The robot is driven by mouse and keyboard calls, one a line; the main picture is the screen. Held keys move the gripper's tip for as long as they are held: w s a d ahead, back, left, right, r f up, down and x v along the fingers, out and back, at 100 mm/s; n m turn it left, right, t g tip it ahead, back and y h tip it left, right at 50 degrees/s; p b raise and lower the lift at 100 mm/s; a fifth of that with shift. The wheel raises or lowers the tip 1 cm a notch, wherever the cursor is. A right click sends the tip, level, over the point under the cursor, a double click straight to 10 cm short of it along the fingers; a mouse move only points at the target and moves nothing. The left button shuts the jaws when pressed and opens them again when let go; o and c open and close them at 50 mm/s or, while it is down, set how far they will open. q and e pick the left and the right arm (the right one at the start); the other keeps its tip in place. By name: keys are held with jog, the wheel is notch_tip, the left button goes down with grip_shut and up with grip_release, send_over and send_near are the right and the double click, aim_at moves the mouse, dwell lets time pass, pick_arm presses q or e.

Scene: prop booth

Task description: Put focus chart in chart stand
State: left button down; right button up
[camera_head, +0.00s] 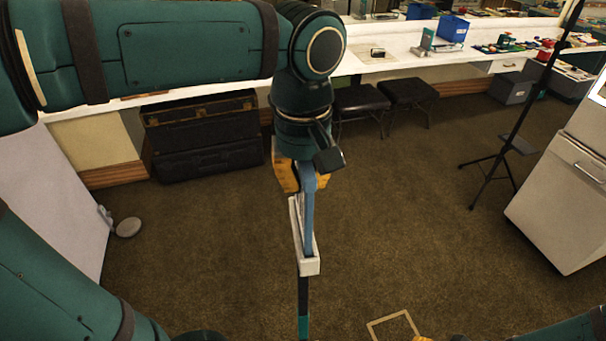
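The focus chart (309,213) shows nearly edge-on as a narrow blue-grey panel, so its face is hidden. Its lower part appears within the white trough of the chart stand (309,267); whether it rests on the bottom cannot be seen. A dark post with a teal lower part runs down from the trough. My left gripper (300,180), with orange-yellow fingers, is at the chart's upper end, with finger surfaces showing on both sides of it. It appears shut on the chart, partly hidden by my wrist. Of my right gripper, only a yellow bit (422,338) shows at the bottom edge.
A pale square frame (393,326) lies low at the bottom, right of the stand. A grey cabinet (565,205) and a black tripod (497,160) stand at right, a pale panel (55,190) at left. Stools and dark cases line the back counter. Carpet between is clear.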

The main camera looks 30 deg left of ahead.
pick_arm(q)
jog(key=shift+f, duration=0.15)
jog(key=shift+f+b, duration=0.6)
jog(key=shift+f, duration=0.1)
jog(key=c, duration=1.1)
grip_release()
jog(key=shift+o, duration=0.2)
jog(key=shift+r+p, duration=3.1)
jog(key=shift+r, duration=0.45)
